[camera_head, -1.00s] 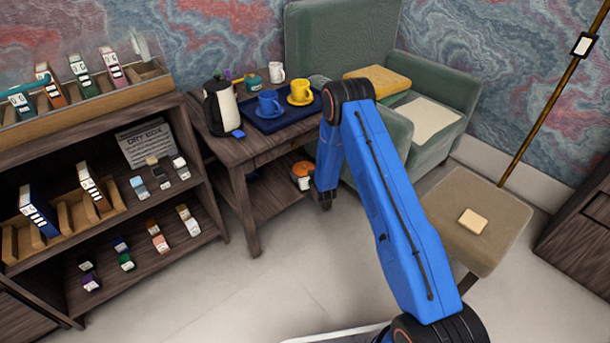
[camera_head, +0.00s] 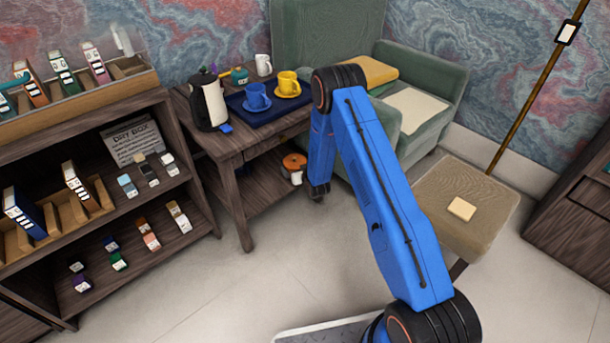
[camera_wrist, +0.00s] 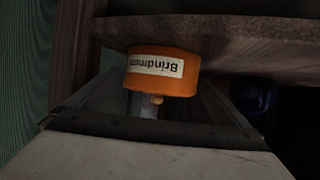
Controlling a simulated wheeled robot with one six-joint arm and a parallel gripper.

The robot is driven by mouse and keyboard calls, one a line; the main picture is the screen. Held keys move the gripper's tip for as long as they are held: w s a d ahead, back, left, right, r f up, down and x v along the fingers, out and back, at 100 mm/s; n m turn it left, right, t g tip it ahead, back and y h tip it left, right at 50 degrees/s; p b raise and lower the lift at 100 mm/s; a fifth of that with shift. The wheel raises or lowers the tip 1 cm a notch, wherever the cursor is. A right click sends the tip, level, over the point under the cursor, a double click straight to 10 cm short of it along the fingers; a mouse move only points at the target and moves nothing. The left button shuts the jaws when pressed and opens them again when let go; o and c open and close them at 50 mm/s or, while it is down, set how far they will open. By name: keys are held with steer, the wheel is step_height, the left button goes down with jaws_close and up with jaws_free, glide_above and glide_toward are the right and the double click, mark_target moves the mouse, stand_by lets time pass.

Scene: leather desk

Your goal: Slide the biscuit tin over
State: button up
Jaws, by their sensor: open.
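The biscuit tin is a round orange tin (camera_head: 294,161) on the lower shelf (camera_head: 259,190) of the wooden side table, just left of my arm in the head view.
A blue tray (camera_head: 262,118) with a blue cup and a yellow cup stands on the tabletop, with a kettle (camera_head: 209,105) beside it. A green armchair (camera_head: 436,108) stands close on the right. A dark blue object (camera_wrist: 255,97) shows beside the tin.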

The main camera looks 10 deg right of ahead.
steer(key=v, duration=1.4)
steer(key=shift+s, duration=0.3)
steer(key=shift+r, duration=0.1)
